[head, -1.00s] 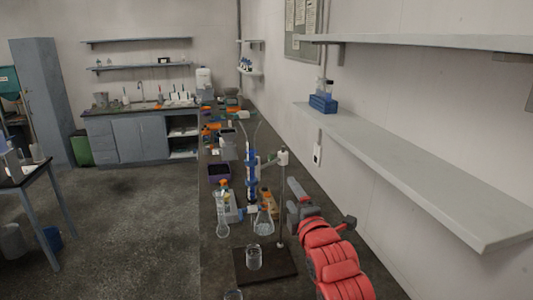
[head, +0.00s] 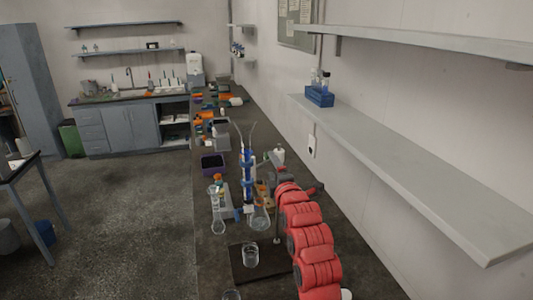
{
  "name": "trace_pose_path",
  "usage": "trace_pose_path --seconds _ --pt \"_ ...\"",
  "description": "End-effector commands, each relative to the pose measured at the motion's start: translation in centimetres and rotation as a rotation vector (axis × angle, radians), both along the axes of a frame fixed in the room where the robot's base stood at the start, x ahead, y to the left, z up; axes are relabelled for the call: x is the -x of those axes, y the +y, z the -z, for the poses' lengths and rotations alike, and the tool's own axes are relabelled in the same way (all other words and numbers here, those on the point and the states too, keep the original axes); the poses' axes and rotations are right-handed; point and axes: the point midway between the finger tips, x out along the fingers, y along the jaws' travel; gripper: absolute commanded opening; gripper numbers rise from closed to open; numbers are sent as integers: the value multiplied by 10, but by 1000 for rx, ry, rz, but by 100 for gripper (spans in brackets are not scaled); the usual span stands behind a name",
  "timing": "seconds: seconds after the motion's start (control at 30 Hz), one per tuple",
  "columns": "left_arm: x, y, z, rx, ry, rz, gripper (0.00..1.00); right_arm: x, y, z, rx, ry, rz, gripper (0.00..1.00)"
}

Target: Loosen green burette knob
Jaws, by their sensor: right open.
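A blue burette assembly (head: 247,172) stands upright over the bench, with thin tubes rising from its top. A small green part shows beside it, partly behind my right gripper; I cannot tell if it is the knob. My right gripper (head: 271,167) is at the end of the red arm coming in from the lower right. It is open, close to the right side of the burette; I cannot tell if it touches. The stand rod and its white top piece (head: 279,155) are partly hidden by my arm. My left gripper is not in view.
A conical flask (head: 259,217), a tall glass cylinder (head: 217,219) and a beaker (head: 250,256) on the dark stand base (head: 237,272) crowd the area below. A purple-black tray (head: 212,163) lies behind left. A wall shelf (head: 400,170) runs along the right.

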Motion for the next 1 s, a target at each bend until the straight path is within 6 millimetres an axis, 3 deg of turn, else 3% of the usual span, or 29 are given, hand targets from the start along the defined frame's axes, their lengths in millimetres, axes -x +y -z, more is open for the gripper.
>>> trace_pose_path --seconds 0.2,0.43,0.97,1.0 --pt "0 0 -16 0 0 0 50 -32 7 -2 -1 7 -1 73" --pt "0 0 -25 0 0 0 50 -57 11 0 0 5 0 73" --pt "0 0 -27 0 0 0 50 -67 14 2 0 4 -1 73" --pt "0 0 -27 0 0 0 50 -67 14 2 0 4 -1 66"
